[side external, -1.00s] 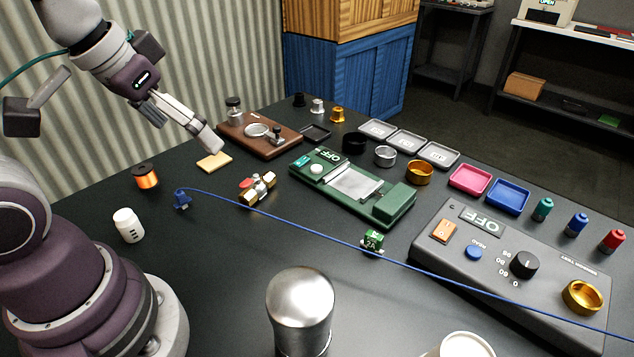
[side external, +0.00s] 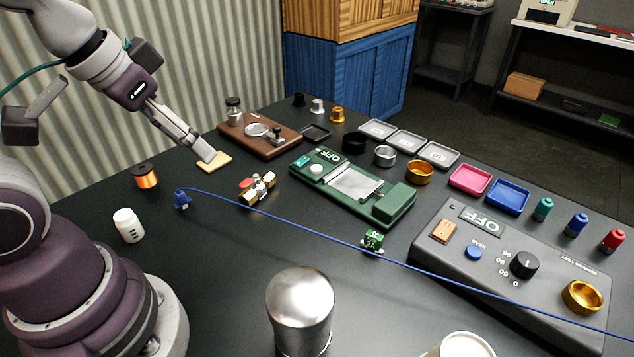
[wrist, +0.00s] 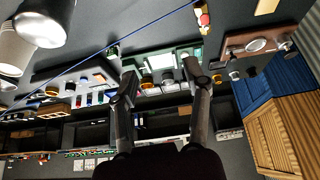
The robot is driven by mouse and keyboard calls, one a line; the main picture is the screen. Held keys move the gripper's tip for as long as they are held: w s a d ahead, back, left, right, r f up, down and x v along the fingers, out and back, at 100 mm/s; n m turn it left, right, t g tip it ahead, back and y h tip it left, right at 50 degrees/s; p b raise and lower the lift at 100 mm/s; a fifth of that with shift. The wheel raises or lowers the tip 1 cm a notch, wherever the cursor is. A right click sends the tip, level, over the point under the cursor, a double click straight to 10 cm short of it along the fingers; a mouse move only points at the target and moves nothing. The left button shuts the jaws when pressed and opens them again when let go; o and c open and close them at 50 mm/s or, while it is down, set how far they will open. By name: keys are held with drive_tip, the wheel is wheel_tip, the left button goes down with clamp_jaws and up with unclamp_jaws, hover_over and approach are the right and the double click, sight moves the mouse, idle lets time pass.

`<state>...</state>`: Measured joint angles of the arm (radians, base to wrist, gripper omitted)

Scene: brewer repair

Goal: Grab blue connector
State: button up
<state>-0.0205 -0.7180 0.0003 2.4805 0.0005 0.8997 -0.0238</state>
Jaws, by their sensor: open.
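The blue connector (side external: 182,199) sits on the dark table at the left, at the end of a long blue cable (side external: 330,237) that runs right across the table. My gripper (side external: 211,156) is above the table near a tan pad, behind and to the right of the connector and apart from it. In the wrist view my gripper (wrist: 160,75) shows two fingers spread apart with nothing between them. The cable (wrist: 130,38) crosses that view, but I cannot make out the connector there.
An orange spool (side external: 147,178) and a white bottle (side external: 128,225) stand close to the connector. A brass valve fitting (side external: 257,189) lies to its right. A green device (side external: 352,187) and a grey control box (side external: 505,262) are farther right. Bare table lies in front of the connector.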

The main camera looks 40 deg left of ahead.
drive_tip(key=w+a+f+n+g+y, duration=0.1)
drive_tip(key=w+a+f+n+g, duration=0.25)
drive_tip(key=a+n, duration=0.55)
drive_tip(key=n+g+h, duration=0.1)
drive_tip(key=n+g, duration=0.1)
drive_tip(key=n, duration=0.7)
hover_over(179, 192)
wheel_tip(179, 192, down, 8)
drive_tip(key=shift+a+f, duration=0.1)
wheel_tip(179, 192, down, 9)
drive_tip(key=shift+f, duration=0.1)
drive_tip(key=c, duration=0.6)
